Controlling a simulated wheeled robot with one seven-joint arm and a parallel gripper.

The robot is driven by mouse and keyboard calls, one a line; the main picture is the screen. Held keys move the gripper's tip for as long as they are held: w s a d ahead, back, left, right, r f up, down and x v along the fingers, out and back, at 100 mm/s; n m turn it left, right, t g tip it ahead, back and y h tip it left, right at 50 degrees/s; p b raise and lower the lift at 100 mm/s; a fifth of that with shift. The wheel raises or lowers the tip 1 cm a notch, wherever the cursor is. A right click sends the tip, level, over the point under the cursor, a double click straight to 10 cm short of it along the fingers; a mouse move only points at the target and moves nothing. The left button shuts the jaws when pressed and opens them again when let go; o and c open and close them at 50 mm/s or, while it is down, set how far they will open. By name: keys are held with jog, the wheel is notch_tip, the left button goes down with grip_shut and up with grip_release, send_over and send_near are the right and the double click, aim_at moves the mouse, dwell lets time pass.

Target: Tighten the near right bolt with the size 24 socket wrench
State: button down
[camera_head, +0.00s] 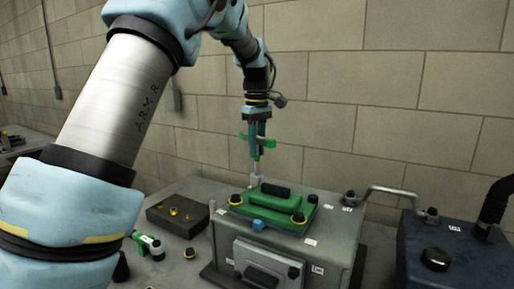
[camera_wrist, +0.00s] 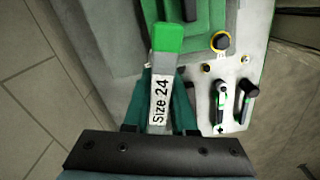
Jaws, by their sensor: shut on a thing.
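My gripper (camera_head: 257,143) is shut on the socket wrench (camera_head: 257,166), which hangs upright with green parts and a grey lower end. In the wrist view the wrench (camera_wrist: 159,95) carries a "Size 24" label and lies between the teal fingers. Its lower end is over the far left part of the green cover (camera_head: 270,205); I cannot tell whether it touches anything there. The near right bolt (camera_head: 298,219), dark with a yellow ring, stands at the cover's near right corner, apart from the wrench. Other such bolts stand at the near left (camera_head: 236,200) and far right (camera_head: 313,199).
The cover sits on a grey engine block (camera_head: 340,240). A pipe (camera_head: 385,191) links it to a dark blue unit (camera_head: 450,250) at right. A dark tray (camera_head: 178,214) with small yellow-ringed parts and a green-handled tool (camera_head: 146,240) lie on the table at left. A block wall stands behind.

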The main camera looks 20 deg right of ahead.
jog(key=m, duration=1.1)
jog(key=shift+m, duration=0.4)
